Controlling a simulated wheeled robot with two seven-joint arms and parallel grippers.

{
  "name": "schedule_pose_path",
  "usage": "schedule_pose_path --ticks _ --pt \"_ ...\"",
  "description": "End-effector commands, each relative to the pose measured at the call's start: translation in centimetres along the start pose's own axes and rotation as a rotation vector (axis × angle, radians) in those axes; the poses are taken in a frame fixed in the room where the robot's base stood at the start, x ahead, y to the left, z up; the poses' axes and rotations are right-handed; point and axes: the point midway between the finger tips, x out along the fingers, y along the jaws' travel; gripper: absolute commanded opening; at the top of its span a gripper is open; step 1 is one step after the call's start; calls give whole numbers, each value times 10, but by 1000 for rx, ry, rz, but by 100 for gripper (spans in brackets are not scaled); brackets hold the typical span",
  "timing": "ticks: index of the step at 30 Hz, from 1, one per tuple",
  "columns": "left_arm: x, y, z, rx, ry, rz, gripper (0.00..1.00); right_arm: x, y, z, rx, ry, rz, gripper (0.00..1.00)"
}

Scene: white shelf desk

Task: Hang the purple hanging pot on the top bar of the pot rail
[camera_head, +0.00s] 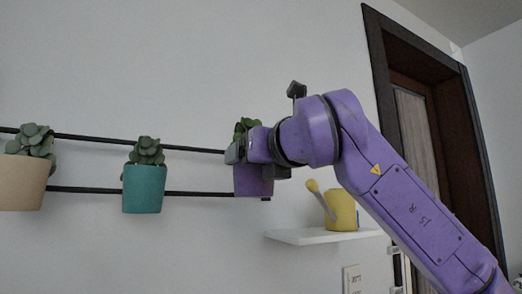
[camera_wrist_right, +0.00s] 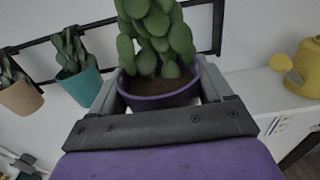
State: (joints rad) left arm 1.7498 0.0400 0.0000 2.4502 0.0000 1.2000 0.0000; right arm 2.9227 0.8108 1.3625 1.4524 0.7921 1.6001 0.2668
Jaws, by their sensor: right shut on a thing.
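The purple hanging pot (camera_head: 254,182) holds a green succulent and is at the right end of the rail in the head view, partly hidden behind my right gripper (camera_head: 240,152). In the right wrist view the purple pot (camera_wrist_right: 160,101) is upright between the two fingers of my right gripper (camera_wrist_right: 163,98), which is shut on it. The pot rail has a dark top bar (camera_head: 100,139) and a lower bar (camera_head: 90,190). In the head view the pot overlaps the rail's right end; whether it touches the top bar is hidden. My left gripper is not in view.
A teal pot (camera_head: 142,189) and a beige pot (camera_head: 22,183) hang on the rail to the left. A yellow watering can (camera_head: 341,211) stands on a white shelf (camera_head: 300,236) to the right, below my right arm. A dark door frame (camera_head: 377,60) is further right.

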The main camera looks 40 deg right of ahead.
Motion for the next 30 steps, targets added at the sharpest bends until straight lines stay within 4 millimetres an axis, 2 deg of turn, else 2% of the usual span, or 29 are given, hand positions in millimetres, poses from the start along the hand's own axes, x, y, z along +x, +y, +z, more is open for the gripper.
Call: schedule_pose_path --ticks 30 --pt "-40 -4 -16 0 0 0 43 94 -1 3 0 -1 -3 30"
